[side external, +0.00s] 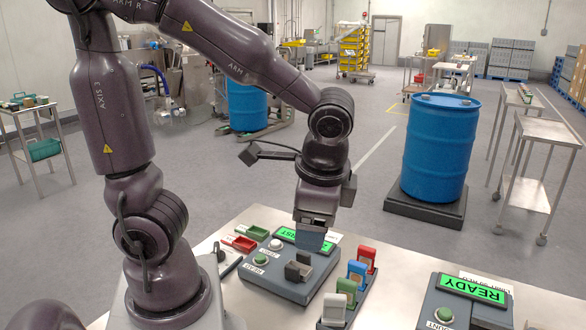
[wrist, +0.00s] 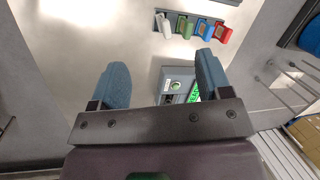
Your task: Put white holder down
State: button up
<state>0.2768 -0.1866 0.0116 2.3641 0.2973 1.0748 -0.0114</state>
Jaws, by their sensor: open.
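The white holder (side external: 334,308) stands at the near end of a dark rack, in line with a green, a blue and a red holder. In the wrist view the white holder (wrist: 163,25) is at the left end of that row, beyond my fingertips. My gripper (side external: 312,240) is above the grey console with the green screen, behind and left of the rack in the side view. My gripper's blue-grey fingers (wrist: 161,68) are spread wide with nothing between them. The white holder is apart from them.
The grey console (side external: 290,285) has buttons, a green screen and a dark slotted block (side external: 298,268). A second console (side external: 465,305) reads READY. Green (side external: 251,232) and red (side external: 239,243) trays lie behind. Bare tabletop (side external: 390,270) lies between rack and second console.

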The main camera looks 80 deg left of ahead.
notch_tip(320, 180, up, 7)
jog(key=s+a+n+t+h, duration=0.1)
jog(key=s+n+t+h, duration=0.1)
jog(key=n+t+h, duration=0.1)
jog(key=n+t, duration=0.1)
jog(key=t, duration=0.1)
jog(key=shift+s+a+r+n+t, duration=0.2)
jog(key=shift+s+a+n+t, duration=0.1)
jog(key=shift+n+t, duration=0.1)
jog(key=shift+o, duration=0.5)
